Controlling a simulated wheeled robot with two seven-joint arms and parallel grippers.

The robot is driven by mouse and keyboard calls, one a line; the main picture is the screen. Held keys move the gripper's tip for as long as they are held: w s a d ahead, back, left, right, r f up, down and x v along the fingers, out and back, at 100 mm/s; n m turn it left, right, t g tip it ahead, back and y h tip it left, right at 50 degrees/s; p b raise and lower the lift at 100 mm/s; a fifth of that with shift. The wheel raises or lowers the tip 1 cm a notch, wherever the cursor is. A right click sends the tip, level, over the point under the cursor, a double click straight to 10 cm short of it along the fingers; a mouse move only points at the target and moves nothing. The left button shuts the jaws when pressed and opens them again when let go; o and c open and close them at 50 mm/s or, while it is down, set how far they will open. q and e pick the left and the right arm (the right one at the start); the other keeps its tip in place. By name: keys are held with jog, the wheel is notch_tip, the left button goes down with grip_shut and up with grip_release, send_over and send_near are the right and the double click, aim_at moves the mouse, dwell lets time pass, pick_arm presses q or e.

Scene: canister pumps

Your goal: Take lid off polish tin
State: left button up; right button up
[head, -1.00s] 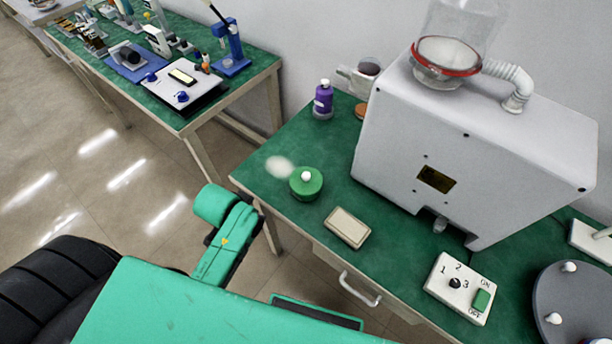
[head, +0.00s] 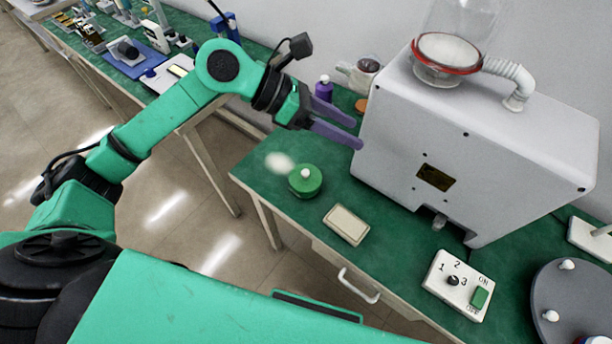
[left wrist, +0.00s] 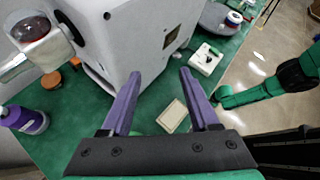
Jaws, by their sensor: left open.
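A round green tin (head: 305,182) with a small white knob on top stands upright near the left edge of the green table. It looks like the polish tin with its lid on. My left gripper (head: 358,133) is open and empty, above the table behind and to the right of the tin. Its two purple fingers also show spread apart in the left wrist view (left wrist: 163,75). I cannot make out the tin in that view.
The big grey canister machine (head: 480,150) stands just right of my left fingers. A purple bottle (head: 324,88) and an orange disc (head: 361,105) are at the back. A beige block (head: 346,225) lies in front of the tin, and a switch box (head: 458,284) sits further right.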

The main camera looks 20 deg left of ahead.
aim_at(306, 172)
pick_arm(q)
jog(key=a+f+m+g+y, duration=0.1)
jog(key=a+f+y, duration=0.25)
jog(key=a, duration=0.25)
jog(key=a+f+y, duration=0.2)
jog(key=a+y, duration=0.2)
jog(key=a, duration=0.3)
jog(key=shift+h, duration=0.25)
jog(key=p+x, duration=0.5)
jog(key=x, duration=0.9)
jog(key=shift+f+p, duration=0.15)
jog(key=shift+p, duration=0.2)
jog(key=shift+w+f, duration=0.1)
jog(key=shift+f, duration=0.1)
grip_shut()
